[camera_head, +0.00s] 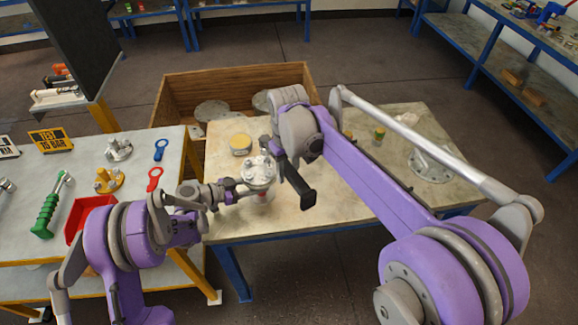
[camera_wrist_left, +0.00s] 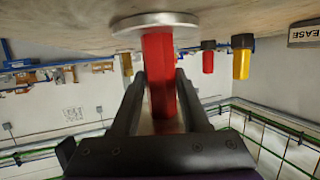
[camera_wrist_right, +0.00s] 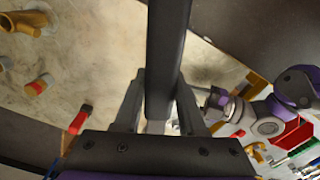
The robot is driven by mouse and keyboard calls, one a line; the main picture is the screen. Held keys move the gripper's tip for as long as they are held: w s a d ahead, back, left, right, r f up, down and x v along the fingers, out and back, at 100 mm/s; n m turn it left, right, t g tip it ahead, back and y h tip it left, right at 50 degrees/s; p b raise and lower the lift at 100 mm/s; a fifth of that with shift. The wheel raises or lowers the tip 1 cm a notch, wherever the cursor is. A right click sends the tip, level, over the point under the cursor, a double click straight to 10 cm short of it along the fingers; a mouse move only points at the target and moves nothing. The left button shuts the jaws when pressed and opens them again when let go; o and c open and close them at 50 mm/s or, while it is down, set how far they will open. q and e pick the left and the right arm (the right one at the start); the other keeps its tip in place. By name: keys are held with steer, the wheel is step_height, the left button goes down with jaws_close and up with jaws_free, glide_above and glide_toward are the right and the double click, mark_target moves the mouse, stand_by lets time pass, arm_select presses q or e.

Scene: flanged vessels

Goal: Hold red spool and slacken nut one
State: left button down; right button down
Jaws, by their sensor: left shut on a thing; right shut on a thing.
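The red spool (camera_head: 263,197) shows in the head view as a small red patch under a grey bolted flange (camera_head: 257,172). In the left wrist view the red spool (camera_wrist_left: 160,75) stands between both fingers of my left gripper (camera_wrist_left: 162,85), against a pale round disc (camera_wrist_left: 157,22). My left gripper is shut on it. My right gripper (camera_wrist_right: 160,90) is shut on a dark bar (camera_wrist_right: 168,50), which also shows in the head view beside the flange (camera_head: 297,184). Several nuts sit on the flange top; I cannot tell which is nut one, nor whether the bar touches it.
A yellow-lidded tin (camera_head: 240,144) stands behind the flange, and another flanged vessel (camera_head: 431,161) at the right of the table. A wooden crate (camera_head: 172,103) is behind. The left bench holds a red bin (camera_head: 76,225), a green-handled tool (camera_head: 46,215) and red and blue wrenches.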

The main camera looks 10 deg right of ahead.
steer(key=shift+f, duration=0.75)
steer(key=shift+f, duration=0.1)
steer(key=shift+f, duration=1.1)
steer(key=shift+d, duration=0.1)
steer(key=w+d+r+n, duration=0.3)
steer(key=d+r+n, duration=0.1)
steer(key=r+n, duration=0.1)
steer(key=shift+w+d, duration=0.15)
steer(key=shift+d, duration=0.05)
stand_by(0.8)
